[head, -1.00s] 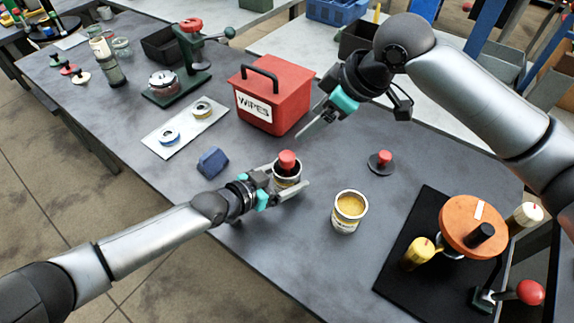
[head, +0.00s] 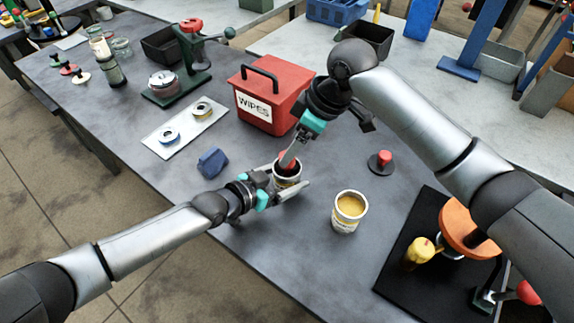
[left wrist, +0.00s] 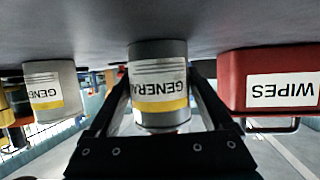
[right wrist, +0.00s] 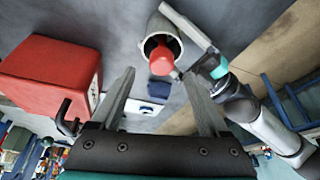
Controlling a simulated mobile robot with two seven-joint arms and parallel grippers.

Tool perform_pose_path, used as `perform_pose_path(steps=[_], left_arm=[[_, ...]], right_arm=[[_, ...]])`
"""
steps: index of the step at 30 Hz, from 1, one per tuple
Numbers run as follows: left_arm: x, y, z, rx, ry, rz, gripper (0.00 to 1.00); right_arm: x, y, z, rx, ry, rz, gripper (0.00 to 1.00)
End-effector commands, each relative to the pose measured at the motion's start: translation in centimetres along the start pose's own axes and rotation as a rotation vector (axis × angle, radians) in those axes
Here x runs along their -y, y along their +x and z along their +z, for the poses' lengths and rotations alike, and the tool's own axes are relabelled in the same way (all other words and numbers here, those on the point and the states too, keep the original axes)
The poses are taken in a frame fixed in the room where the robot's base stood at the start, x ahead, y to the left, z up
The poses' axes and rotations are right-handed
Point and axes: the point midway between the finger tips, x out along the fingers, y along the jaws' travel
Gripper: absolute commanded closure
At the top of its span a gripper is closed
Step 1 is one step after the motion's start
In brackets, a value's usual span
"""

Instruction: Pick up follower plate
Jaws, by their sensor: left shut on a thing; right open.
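A labelled can (head: 287,179) stands on the grey table with my left gripper (head: 284,184) shut around its sides. The left wrist view shows the can (left wrist: 158,88) upside down between the fingers. A red knob (head: 288,160) rises from inside this can; the plate under it is hidden. In the right wrist view the knob (right wrist: 162,61) shows in the can's mouth, just beyond my open right gripper (right wrist: 160,78). In the head view my right gripper (head: 291,150) overlaps the knob; contact cannot be told. Another dark disc with a red knob (head: 381,162) lies farther right.
An open can of yellow contents (head: 348,212) stands right of the held can. The red WIPES box (head: 270,95) is close behind my right gripper. A blue block (head: 212,162) lies to the left. A black mat (head: 405,240) with an orange-topped device is front right.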

Motion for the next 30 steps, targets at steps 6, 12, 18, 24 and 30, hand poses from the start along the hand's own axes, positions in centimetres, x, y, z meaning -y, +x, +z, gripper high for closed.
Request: perform_pose_path(steps=[6, 12, 18, 24, 30], left_arm=[[0.0, 0.0, 0.0, 0.001, 0.000, -0.001, 0.81], [0.0, 0.0, 0.0, 0.001, 0.000, -0.001, 0.81], [0.0, 0.0, 0.0, 0.001, 0.000, 0.000, 0.81], [0.0, 0.0, 0.0, 0.001, 0.000, 0.000, 0.81], [0.0, 0.0, 0.0, 0.001, 0.000, 0.000, 0.81]], right_arm=[[0.2, 3.3, 0.6, 0.001, 0.002, -0.003, 0.21], [0.2, 4.8, 0.5, 0.001, 0.001, -0.001, 0.21], [0.2, 4.8, 0.5, 0.000, 0.000, -0.001, 0.23], [0.2, 4.7, 0.5, 0.000, 0.000, -0.001, 0.45], [0.2, 4.7, 0.5, 0.000, 0.001, -0.001, 0.68]])
